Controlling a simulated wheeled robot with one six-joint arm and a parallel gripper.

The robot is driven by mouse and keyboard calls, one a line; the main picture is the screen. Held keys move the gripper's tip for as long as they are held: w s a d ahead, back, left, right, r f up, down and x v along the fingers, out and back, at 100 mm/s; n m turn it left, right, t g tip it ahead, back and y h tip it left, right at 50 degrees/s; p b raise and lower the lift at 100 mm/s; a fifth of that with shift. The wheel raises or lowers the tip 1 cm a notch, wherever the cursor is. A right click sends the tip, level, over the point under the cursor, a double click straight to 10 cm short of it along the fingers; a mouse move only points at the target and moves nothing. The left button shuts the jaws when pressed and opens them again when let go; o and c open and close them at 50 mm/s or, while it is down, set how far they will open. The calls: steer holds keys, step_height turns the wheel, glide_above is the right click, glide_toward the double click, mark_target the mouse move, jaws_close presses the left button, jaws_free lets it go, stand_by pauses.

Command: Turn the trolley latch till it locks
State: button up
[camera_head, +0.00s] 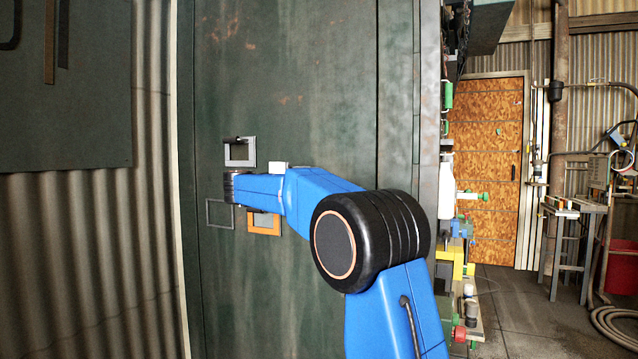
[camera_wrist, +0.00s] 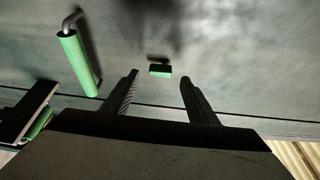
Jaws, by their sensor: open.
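In the wrist view my gripper (camera_wrist: 158,77) is open, its two dark fingers spread apart in front of a grey surface. A small green block (camera_wrist: 160,70) on a dark mount shows between the fingertips; no contact is visible. Left of the fingers, a green cylindrical handle (camera_wrist: 78,62) hangs from a bent grey rod, apart from them. I cannot tell which green part is the trolley latch, or whether it is locked. In the head view my blue arm reaches left across a dark green panel (camera_head: 310,70); my fingers cannot be made out there.
The panel carries a grey square frame (camera_head: 240,163) and an orange frame (camera_head: 264,231) near my arm. In the wrist view a dark bracket (camera_wrist: 24,115) stands at the left. Beyond the panel's right edge are a wooden door (camera_head: 487,150), a work stand (camera_head: 573,235) and open floor.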

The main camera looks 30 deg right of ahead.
steer(key=v, duration=1.2)
steer(key=shift+a, duration=0.2)
